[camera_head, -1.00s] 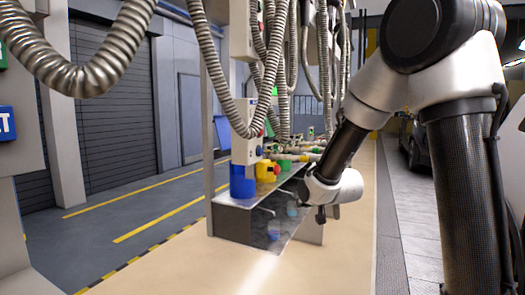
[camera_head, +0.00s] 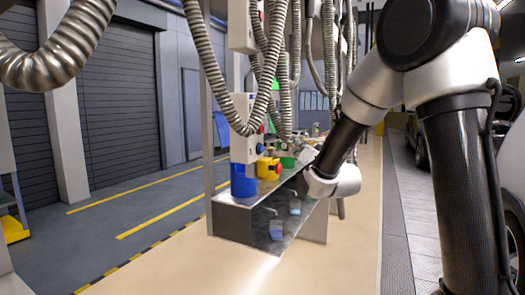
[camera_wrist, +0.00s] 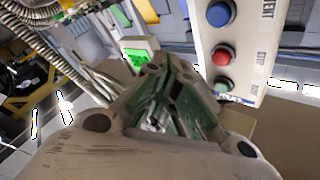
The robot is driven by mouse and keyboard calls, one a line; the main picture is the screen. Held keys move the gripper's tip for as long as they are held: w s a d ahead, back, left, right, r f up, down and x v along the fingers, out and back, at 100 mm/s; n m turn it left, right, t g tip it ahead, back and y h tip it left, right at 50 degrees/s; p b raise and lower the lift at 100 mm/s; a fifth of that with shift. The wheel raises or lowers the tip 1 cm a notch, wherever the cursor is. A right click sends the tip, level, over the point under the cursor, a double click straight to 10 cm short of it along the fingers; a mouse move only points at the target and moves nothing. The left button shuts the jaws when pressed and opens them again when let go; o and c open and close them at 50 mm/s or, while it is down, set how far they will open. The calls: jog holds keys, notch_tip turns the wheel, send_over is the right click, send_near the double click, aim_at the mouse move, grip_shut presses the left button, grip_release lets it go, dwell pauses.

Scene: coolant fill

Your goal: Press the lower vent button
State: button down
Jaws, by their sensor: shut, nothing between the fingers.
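A pale button box (camera_wrist: 236,50) stands at the upper right of the wrist view. It carries a blue button (camera_wrist: 221,13) with the lettering VENT beside it, a red button (camera_wrist: 223,55) and a green button (camera_wrist: 223,85). My gripper (camera_wrist: 166,65) is shut and empty, left of the red and green buttons and apart from the blue one. In the head view a pale box (camera_head: 245,148) hangs low on the post, its button side turned mostly away. My gripper is largely hidden there behind my wrist.
A metal-topped stand (camera_head: 235,222) holds a blue container (camera_head: 243,181) and a yellow container (camera_head: 268,168). Ribbed hoses (camera_head: 205,60) hang around the post. A green-lit screen (camera_wrist: 137,60) shows left of the box in the wrist view. The pale floor in front is open.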

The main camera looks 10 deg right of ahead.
jog(key=w+a, duration=0.5)
jog(key=a, duration=0.2)
dwell(0.3)
jog(key=shift+w+a, duration=0.1)
dwell(1.2)
jog(key=shift+w+a, duration=0.2)
jog(key=shift+a, duration=0.1)
jog(key=shift+w+a, duration=0.3)
jog(key=shift+a, duration=0.1)
dwell(0.8)
dwell(0.4)
jog(key=shift+s+d, duration=0.55)
jog(key=shift+d, duration=0.2)
jog(key=s+d, duration=0.1)
jog(key=d, duration=0.1)
jog(key=s+d, duration=0.2)
